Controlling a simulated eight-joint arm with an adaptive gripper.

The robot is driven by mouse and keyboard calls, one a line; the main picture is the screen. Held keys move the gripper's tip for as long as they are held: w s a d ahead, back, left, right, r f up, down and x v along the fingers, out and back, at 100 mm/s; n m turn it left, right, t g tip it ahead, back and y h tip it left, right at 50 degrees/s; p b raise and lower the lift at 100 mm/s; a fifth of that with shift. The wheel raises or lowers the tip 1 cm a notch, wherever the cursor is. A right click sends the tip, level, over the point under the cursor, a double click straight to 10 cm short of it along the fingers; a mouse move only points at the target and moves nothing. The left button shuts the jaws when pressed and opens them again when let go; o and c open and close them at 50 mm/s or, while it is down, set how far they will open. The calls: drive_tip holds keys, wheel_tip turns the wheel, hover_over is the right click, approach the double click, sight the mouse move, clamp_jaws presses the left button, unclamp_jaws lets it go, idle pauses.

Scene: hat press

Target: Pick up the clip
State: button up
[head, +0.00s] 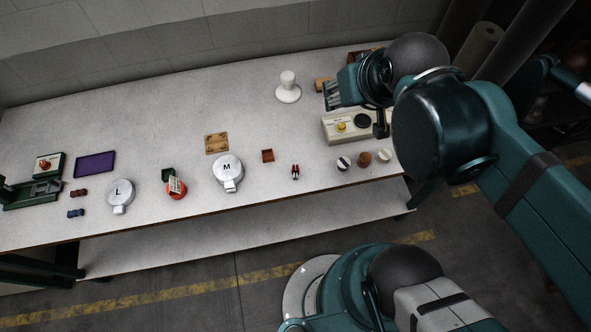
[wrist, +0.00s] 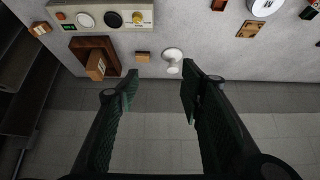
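A small red-and-black piece (head: 295,172), which looks like the clip, lies on the table near its front edge, between the silver M disc and a small black-and-white knob. It is too small to make out in detail. I cannot pick it out in the wrist view. My gripper (head: 331,95) is above the back right of the table, well behind and to the right of the red-and-black piece. In the wrist view my gripper (wrist: 159,82) has its two fingers wide apart with nothing between them.
A control box (head: 352,126) stands below my gripper, with several knobs in front. A white stand (head: 288,88) is at the back; it also shows in the wrist view (wrist: 172,58). The M disc (head: 227,170) and a small red-brown box (head: 267,155) are left of the red-and-black piece.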

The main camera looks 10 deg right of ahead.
idle(0.4)
drive_tip(key=shift+o, duration=1.1)
drive_tip(key=shift+f, duration=0.1)
drive_tip(key=a+f+n+g+b, duration=0.2)
drive_tip(key=f+n, duration=0.3)
drive_tip(key=f, duration=0.3)
drive_tip(key=a+f+n+g+b, duration=0.2)
drive_tip(key=a+f+n, duration=0.3)
drive_tip(key=f, duration=0.3)
drive_tip(key=w+a+f+n+g+b, duration=0.1)
drive_tip(key=a+f+n, duration=0.3)
drive_tip(key=f, duration=0.5)
drive_tip(key=shift+a+n+g+b, duration=0.2)
drive_tip(key=shift+n+g+b, duration=0.2)
drive_tip(key=shift+g+b, duration=0.45)
drive_tip(key=shift+s+a+f+n+g, duration=0.15)
drive_tip(key=shift+a+f+n+g, duration=0.1)
drive_tip(key=shift+f+n, duration=0.25)
drive_tip(key=shift+f, duration=0.1)
